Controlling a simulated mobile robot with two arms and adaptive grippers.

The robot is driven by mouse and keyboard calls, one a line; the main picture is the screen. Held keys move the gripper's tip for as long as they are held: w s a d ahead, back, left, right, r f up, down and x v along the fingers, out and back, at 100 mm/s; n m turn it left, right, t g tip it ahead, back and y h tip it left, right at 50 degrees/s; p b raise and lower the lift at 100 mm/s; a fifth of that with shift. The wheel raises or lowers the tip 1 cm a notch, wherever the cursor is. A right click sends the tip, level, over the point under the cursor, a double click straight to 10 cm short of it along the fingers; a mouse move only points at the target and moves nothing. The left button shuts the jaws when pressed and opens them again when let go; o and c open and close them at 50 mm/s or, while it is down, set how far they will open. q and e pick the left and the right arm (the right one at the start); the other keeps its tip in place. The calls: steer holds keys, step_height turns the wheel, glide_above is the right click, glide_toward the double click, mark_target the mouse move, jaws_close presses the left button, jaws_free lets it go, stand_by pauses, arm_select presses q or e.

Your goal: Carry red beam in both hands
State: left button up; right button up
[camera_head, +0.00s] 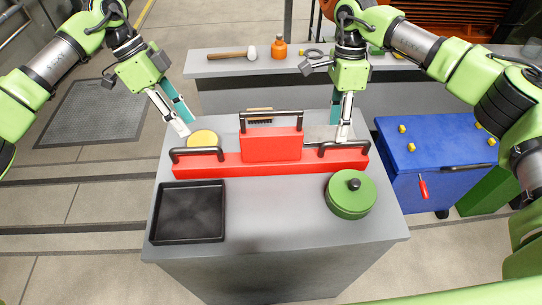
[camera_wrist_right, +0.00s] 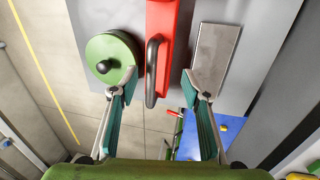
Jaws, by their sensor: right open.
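The red beam (camera_head: 225,165) lies across the grey table, with a raised middle block under a dark top handle and a dark handle near each end. My left gripper (camera_head: 187,127) is open and empty, above and behind the beam's left handle (camera_head: 197,152). My right gripper (camera_head: 340,132) is open above the beam's right handle (camera_head: 343,146). In the right wrist view, the dark handle (camera_wrist_right: 153,72) shows between the spread fingers of my right gripper (camera_wrist_right: 160,90), touching neither. The red beam (camera_wrist_right: 160,18) runs away from it there.
A blue cabinet (camera_head: 430,150) stands to the right. The front middle is clear.

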mark_target(205, 147)
arm_select(q)
steer(key=x, duration=1)
steer(key=shift+d, duration=0.15)
arm_select(e)
steer(key=f, duration=0.3)
steer(key=s+f, duration=0.1)
steer(key=f, duration=0.2)
steer(key=s+f, duration=0.1)
steer(key=f, duration=0.3)
arm_select(q)
steer(key=c, duration=0.7)
arm_select(e)
steer(key=c, duration=0.8)
arm_select(q)
jaws_close()
arm_select(e)
jaws_close()
arm_select(q)
steer(key=shift+r, duration=0.25)
arm_select(e)
steer(key=shift+r, duration=0.25)
